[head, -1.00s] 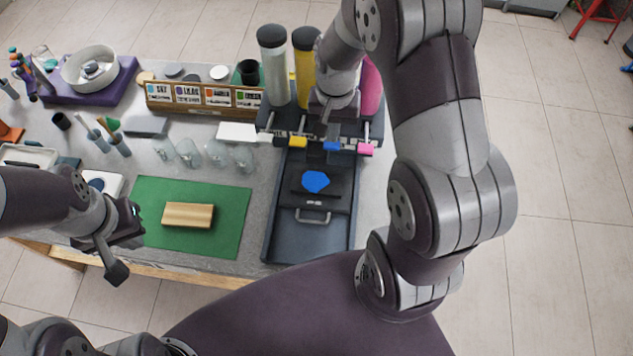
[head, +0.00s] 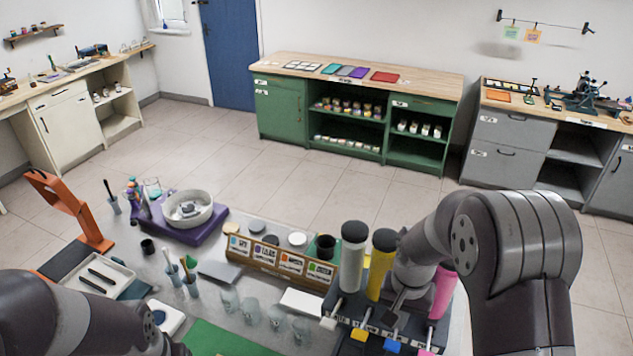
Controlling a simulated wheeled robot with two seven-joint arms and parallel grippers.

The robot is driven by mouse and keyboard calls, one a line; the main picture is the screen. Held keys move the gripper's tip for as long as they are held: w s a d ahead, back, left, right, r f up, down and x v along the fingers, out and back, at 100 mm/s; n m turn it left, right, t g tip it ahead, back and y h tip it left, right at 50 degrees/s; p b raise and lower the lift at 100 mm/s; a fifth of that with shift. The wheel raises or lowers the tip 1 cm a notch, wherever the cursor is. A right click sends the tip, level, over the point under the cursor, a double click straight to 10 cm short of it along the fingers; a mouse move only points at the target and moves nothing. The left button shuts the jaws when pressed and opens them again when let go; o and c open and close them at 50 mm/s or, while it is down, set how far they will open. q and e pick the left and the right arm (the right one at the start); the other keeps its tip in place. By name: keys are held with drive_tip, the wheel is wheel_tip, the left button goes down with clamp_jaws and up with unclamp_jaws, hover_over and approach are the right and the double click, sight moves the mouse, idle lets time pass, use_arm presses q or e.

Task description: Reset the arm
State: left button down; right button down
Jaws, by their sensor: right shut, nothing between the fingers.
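My right arm comes in from the right in the head view. Its gripper (head: 396,302) points down at the dispenser rack, between the yellow tube (head: 380,265) and the pink tube (head: 444,292). It is shut with nothing held; I cannot tell whether it touches the rack. My left arm (head: 85,318) shows at the lower left, and its gripper is below the picture's edge.
A clear grey tube (head: 352,258) stands left of the yellow one. A labelled wooden box (head: 279,264), glass cups (head: 250,309) and a white bowl (head: 187,211) on a purple stand share the table. Open floor lies beyond, before the green cabinet (head: 277,112).

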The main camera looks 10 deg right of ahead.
drive_tip(key=shift+s+a+f+n, duration=0.15)
drive_tip(key=shift+s+f+n, duration=0.25)
drive_tip(key=shift+s+n, duration=0.4)
drive_tip(key=s+a+f+n+b, duration=0.2)
drive_tip(key=s+f+b, duration=0.1)
drive_tip(key=f+b, duration=0.4)
drive_tip(key=s+a+f+n+t+b, duration=0.1)
drive_tip(key=s+a+f+n+b, duration=0.1)
drive_tip(key=f+b, duration=0.5)
drive_tip(key=s+a+b, duration=0.1)
drive_tip(key=s+b, duration=0.1)
drive_tip(key=b, duration=0.3)
drive_tip(key=shift+s+n, duration=0.2)
drive_tip(key=shift+n, duration=0.2)
